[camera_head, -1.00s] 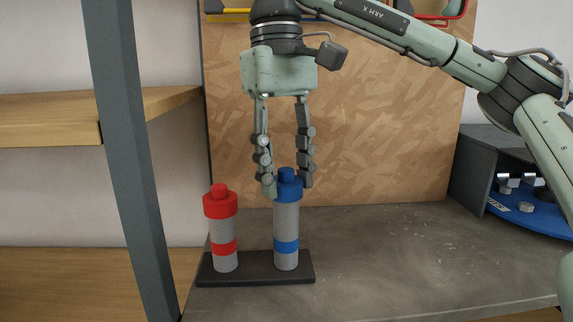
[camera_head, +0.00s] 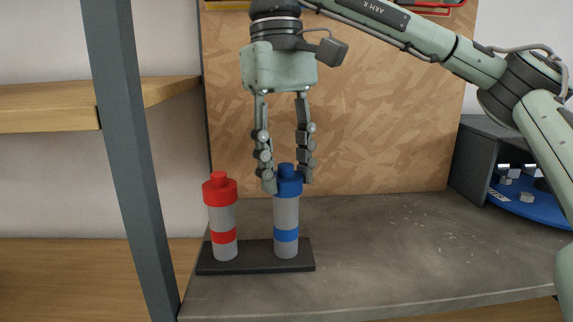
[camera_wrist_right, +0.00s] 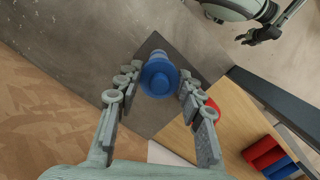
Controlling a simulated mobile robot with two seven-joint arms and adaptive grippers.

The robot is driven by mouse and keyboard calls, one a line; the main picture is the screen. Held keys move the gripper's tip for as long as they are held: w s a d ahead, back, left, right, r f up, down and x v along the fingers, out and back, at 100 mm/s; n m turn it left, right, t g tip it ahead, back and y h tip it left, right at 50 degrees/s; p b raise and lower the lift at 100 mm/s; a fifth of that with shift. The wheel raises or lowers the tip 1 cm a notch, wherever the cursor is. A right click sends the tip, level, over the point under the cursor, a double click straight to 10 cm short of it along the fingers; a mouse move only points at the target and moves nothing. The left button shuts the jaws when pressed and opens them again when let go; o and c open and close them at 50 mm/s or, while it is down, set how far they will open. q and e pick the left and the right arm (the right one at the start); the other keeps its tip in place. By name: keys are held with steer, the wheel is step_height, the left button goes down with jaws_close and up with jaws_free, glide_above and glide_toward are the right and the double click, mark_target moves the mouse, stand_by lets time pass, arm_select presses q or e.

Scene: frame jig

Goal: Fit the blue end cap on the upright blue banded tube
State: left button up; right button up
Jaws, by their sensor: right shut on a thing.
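The blue end cap (camera_head: 289,184) is between the fingers of my right gripper (camera_head: 287,183), which is shut on it. The cap is in line with the upright blue banded tube (camera_head: 286,213), with no gap visible between them. More grey shows between cap and band than on the red tube; I cannot tell how far down the cap sits. In the right wrist view the cap (camera_wrist_right: 158,78) is seen end-on between the fingertips (camera_wrist_right: 157,82). What looks like my left gripper (camera_wrist_right: 268,32) shows at the wrist view's top right, its opening unclear.
A red banded tube (camera_head: 222,216) with a red cap (camera_head: 220,190) stands close to the left on the same dark base (camera_head: 258,267). A grey post (camera_head: 132,150) rises at left. A blue tray (camera_head: 545,209) lies far right. The bench between is clear.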

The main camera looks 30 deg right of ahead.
steer(key=shift+f, duration=0.5)
stand_by(0.3)
steer(key=o, duration=0.8)
steer(key=shift+r, duration=0.1)
step_height(320, 180, up, 12)
steer(key=w, duration=0.1)
steer(key=shift+w, duration=0.2)
stand_by(0.5)
